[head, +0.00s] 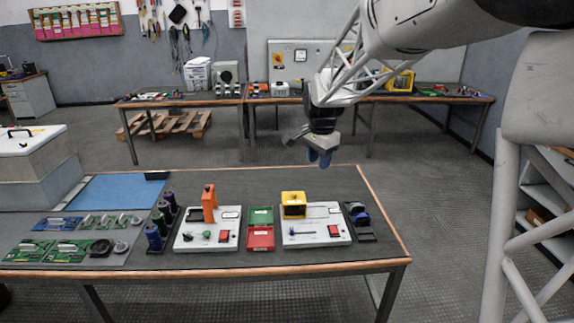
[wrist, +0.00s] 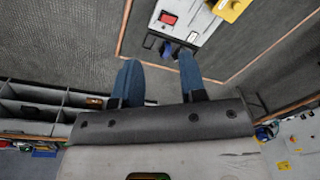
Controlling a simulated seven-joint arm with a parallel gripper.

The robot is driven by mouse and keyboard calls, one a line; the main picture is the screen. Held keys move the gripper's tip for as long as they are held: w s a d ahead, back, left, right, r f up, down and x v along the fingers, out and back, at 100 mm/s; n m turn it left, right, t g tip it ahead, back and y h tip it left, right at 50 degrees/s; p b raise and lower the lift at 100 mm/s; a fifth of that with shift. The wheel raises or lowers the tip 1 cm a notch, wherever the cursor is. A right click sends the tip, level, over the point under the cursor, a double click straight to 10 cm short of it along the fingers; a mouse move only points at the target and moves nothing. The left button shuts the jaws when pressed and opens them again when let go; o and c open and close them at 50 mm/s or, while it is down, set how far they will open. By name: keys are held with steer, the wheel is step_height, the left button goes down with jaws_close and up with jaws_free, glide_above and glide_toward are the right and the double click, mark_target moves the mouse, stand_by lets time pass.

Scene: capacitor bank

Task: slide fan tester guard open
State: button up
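The tester with a yellow box-shaped part, likely the fan tester guard (head: 293,205), stands on the right of the near table. Its white base (head: 302,240) carries a red switch (head: 334,230) and a small lever at the front. In the wrist view the yellow part (wrist: 232,8) is cut off at the top right, with the red switch (wrist: 168,19) beside it. Whether the guard is open or shut I cannot tell. My gripper (head: 320,158) hangs above the table's back edge, behind and right of the yellow part. Its blue fingers (wrist: 160,75) are apart and empty.
A second white tester (head: 207,236) with an orange upright part stands left, beside green and red trays (head: 261,238). A black holder with a blue piece (head: 360,220) sits right of the yellow-topped tester. The table's back right is clear.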

steer(key=w+a+f+m, duration=0.25)
steer(key=w+f, duration=0.45)
steer(key=w, duration=0.6)
steer(key=m+g, duration=0.1)
steer(key=m, duration=0.4)
glide_toward(294, 192)
steer(key=shift+s+r+n, duration=0.1)
steer(key=shift+s+n, duration=0.05)
steer(key=shift+n, duration=0.1)
steer(key=shift+f, duration=4.5)
steer(key=shift+c, duration=0.3)
jaws_close()
